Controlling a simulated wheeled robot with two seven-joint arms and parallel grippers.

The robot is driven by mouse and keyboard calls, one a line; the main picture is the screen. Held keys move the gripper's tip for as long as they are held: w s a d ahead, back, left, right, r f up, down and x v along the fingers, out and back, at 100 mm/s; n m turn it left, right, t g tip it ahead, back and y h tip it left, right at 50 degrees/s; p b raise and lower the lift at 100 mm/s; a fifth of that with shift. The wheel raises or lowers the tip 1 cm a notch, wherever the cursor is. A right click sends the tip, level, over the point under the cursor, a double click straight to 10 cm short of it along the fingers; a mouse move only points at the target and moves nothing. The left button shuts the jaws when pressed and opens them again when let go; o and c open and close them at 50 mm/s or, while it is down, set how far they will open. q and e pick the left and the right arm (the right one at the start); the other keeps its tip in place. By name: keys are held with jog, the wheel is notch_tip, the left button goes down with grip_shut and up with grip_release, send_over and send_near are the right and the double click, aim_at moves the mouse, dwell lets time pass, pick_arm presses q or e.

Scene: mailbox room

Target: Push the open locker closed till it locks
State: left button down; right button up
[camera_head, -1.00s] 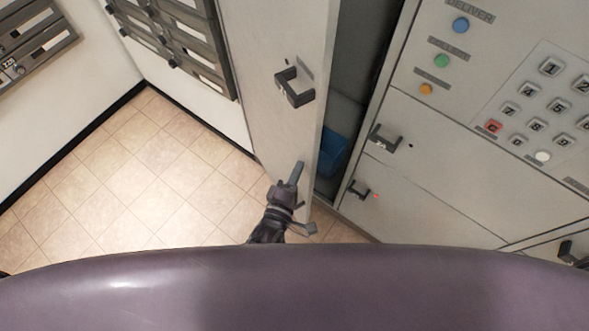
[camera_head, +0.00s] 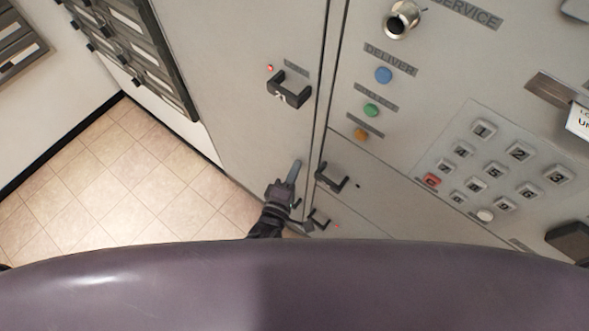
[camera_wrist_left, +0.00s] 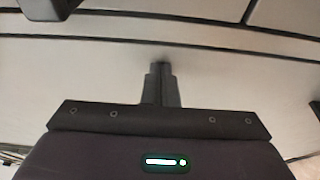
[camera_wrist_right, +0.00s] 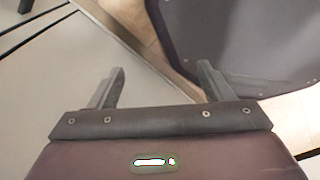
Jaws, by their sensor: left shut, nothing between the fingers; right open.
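The tall grey locker door (camera_head: 235,95) is level with the locker front in the head view, with only a thin dark seam along its right edge. Its black handle (camera_head: 289,91) has a small red light beside it. My left gripper (camera_head: 294,172) is shut and empty, its fingertips at the lower right part of the door, below the handle. In the left wrist view the shut fingers (camera_wrist_left: 161,72) point at the pale door surface (camera_wrist_left: 110,65); I cannot tell if they touch. My right gripper (camera_wrist_right: 160,78) is open and empty in the right wrist view, low beside the lockers.
A keypad (camera_head: 495,165) and coloured buttons (camera_head: 371,110) are on the panel to the right. Smaller lockers with black handles (camera_head: 331,177) are below them. Wall mailboxes (camera_head: 135,50) stand at upper left. Tiled floor (camera_head: 110,180) is clear at left.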

pick_arm(q)
jog(key=shift+w+d+r, duration=0.45)
jog(key=shift+d+r, duration=0.15)
jog(key=shift+r, duration=0.1)
pick_arm(e)
jog(key=shift+d, duration=0.1)
pick_arm(q)
jog(key=a+f+b+v, duration=0.1)
jog(key=v, duration=0.8)
jog(key=s+a+f+m+g+y, duration=0.1)
jog(key=s+a+f+m+g, duration=0.15)
jog(key=f, duration=0.45)
jog(key=s+a+f+m+g, duration=0.1)
jog(key=s+f+m+g, duration=0.15)
jog(key=f, duration=0.55)
jog(key=s+a+f+m+g+y, duration=0.1)
jog(key=s+f+m+g, duration=0.15)
jog(key=f, duration=0.45)
jog(key=s+a+f+m+g+y, duration=0.4)
jog(key=s+a+f+m+g, duration=0.4)
jog(key=s+a+f, duration=0.5)
jog(key=s+a, duration=0.2)
jog(key=s, duration=0.1)
jog(key=shift+f+m+y, duration=0.35)
jog(key=shift+y, duration=0.05)
pick_arm(e)
jog(key=shift+w+d+f, duration=0.45)
jog(key=shift+d+f, duration=0.05)
jog(key=shift+f, duration=0.2)
